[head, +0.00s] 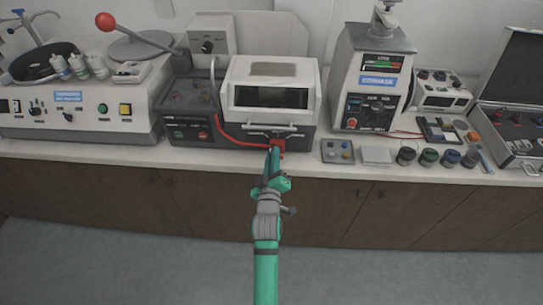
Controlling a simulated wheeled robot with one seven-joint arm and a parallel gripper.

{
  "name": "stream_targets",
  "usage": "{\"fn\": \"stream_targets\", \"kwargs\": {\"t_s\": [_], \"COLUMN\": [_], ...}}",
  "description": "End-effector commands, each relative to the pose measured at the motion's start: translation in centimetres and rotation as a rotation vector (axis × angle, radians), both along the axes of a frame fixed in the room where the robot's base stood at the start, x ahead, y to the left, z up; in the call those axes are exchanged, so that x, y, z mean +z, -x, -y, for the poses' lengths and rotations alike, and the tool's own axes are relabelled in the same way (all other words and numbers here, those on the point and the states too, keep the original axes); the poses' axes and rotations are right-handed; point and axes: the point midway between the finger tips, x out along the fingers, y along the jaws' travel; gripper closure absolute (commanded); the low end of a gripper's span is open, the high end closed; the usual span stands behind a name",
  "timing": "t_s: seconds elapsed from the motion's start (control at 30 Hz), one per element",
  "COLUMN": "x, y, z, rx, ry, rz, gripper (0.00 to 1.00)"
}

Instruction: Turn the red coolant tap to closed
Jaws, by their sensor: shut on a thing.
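The red coolant tap (280,145) is at the lower front of the white mounting press (270,93), near the counter's front edge. My gripper (273,152) reaches up to it from the front and is shut on it. The jaws cover part of the tap, and its handle angle is too small to tell. A red hose (233,138) curves along the press's left front toward the tap. Small dark labels sit on the press front on either side above the tap; I cannot read them.
A dark control box (190,112) stands left of the press, and a polishing machine (75,110) farther left. To the right are a tester (372,80), small jars (429,157) and an open case (510,110). The floor (130,265) before the cabinets is clear.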

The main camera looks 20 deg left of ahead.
Motion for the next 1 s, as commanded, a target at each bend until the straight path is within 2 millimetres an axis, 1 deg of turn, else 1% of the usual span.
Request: {"fn": "stream_targets", "kwargs": {"t_s": [0.03, 0.1, 0.13, 0.17, 0.2, 0.47, 0.57, 0.67, 0.77, 1.0], "x": [-0.7, -0.7, -0.7, -0.7, -0.7, -0.3, -0.3, -0.3, -0.4, -0.4], "y": [-0.1, -0.1, -0.1, -0.1, -0.1, -0.1, 0.3, 1.2, 2.7, 6.8], "z": [0.2, 0.3, 0.3, 0.3, 0.2, 0.3, 0.4, 0.5, 0.8, 1.9], "rx": [-0.005, -0.005, -0.005, -0.005, -0.004, -0.005, -0.004, -0.002, -0.001, 0.000], "ry": [0.004, 0.004, 0.004, 0.004, 0.004, 0.002, 0.001, 0.001, 0.001, 0.001], "rz": [-0.014, -0.014, -0.014, -0.014, -0.014, -0.006, -0.006, -0.006, -0.007, -0.008], "gripper": [1.00, 1.00, 0.81, 0.74, 0.70, 0.70, 0.70, 0.70, 0.70, 0.70]}}
